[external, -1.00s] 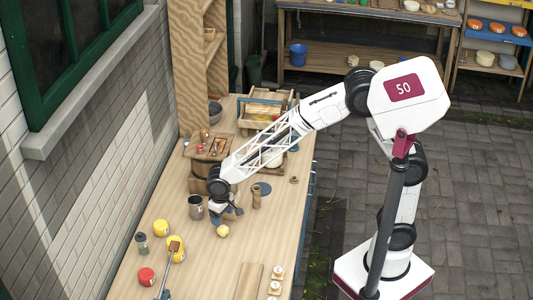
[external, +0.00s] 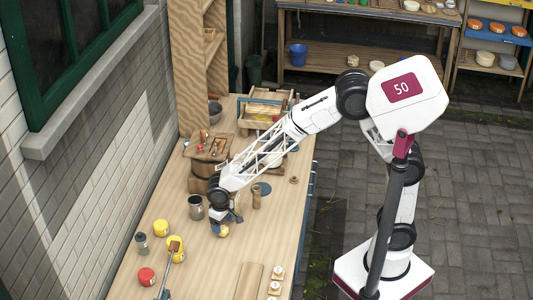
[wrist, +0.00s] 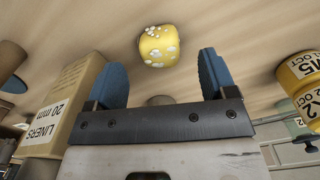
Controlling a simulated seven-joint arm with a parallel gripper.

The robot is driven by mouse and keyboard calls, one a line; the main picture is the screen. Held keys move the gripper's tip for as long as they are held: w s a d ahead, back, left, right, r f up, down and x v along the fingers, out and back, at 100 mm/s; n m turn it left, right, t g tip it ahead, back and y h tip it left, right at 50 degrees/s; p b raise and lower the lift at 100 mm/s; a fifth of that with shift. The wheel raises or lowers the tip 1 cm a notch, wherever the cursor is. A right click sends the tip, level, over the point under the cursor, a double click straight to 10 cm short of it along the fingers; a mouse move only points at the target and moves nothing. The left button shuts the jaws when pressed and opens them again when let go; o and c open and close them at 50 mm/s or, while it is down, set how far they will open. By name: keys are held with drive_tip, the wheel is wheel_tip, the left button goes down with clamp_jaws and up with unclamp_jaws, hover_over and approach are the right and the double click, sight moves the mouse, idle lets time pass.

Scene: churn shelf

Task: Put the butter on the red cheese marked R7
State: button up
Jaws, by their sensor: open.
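The butter appears to be a small yellow lump with white spots (wrist: 159,46). In the wrist view it lies on the table, ahead of and between the spread blue fingers of my gripper (wrist: 161,72), with no visible contact. In the external view the butter (external: 223,231) is right at my gripper (external: 222,222), which partly hides it. My gripper is open and empty. A red cheese (external: 146,276) lies at the near left of the table in the external view. Its mark cannot be read there, and it is not seen in the wrist view.
A box marked LINERS (wrist: 62,108) is at left. A grey can (external: 196,207) and wooden peg (external: 257,196) flank my gripper.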

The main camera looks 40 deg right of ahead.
sight(223, 227)
drive_tip(key=shift+f, duration=1.8)
drive_tip(key=c, duration=1.1)
drive_tip(key=shift+r, duration=0.1)
drive_tip(key=shift+r, duration=4.95)
